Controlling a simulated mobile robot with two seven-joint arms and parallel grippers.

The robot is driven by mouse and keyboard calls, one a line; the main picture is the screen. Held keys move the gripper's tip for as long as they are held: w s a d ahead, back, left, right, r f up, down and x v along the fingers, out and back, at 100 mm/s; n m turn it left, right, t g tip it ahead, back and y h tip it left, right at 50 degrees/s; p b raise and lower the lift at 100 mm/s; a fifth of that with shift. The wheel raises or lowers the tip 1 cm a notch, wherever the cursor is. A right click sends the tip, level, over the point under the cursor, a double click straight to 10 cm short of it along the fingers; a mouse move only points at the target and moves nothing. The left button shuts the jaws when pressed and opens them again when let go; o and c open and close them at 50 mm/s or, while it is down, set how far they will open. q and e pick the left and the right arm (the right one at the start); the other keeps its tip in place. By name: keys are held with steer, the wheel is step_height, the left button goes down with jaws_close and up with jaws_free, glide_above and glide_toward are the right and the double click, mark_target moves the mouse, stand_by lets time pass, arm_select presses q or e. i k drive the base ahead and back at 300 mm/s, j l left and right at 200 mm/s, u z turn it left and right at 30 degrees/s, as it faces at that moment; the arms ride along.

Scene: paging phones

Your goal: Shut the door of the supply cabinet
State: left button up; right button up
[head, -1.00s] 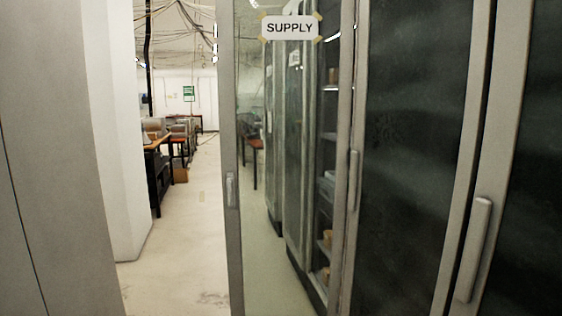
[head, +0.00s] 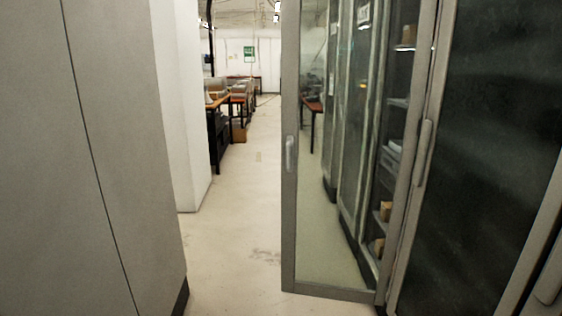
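The supply cabinet's glass door (head: 330,230) stands open, swung out into the aisle. Its grey metal frame has a small handle (head: 290,155) on the free left edge. Through the glass I see more cabinets. The cabinet's shelves (head: 392,160) show through the glass, with boxes on them. The SUPPLY sign is out of the picture at this moment. Neither of my grippers is in view.
A closed dark glass cabinet door (head: 490,130) is at the right. A tall grey cabinet wall (head: 110,150) lines the left. Between them is clear pale floor (head: 235,245). Desks with orange tops (head: 218,100) stand further back at the left.

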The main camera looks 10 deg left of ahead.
mark_target(290, 9)
steer(key=i+u, duration=0.3)
steer(key=i, duration=0.2)
steer(key=i+l+u, duration=0.3)
steer(key=i, duration=0.2)
steer(key=i+l+u, duration=0.15)
steer(key=i+u, duration=0.2)
steer(key=i, duration=0.1)
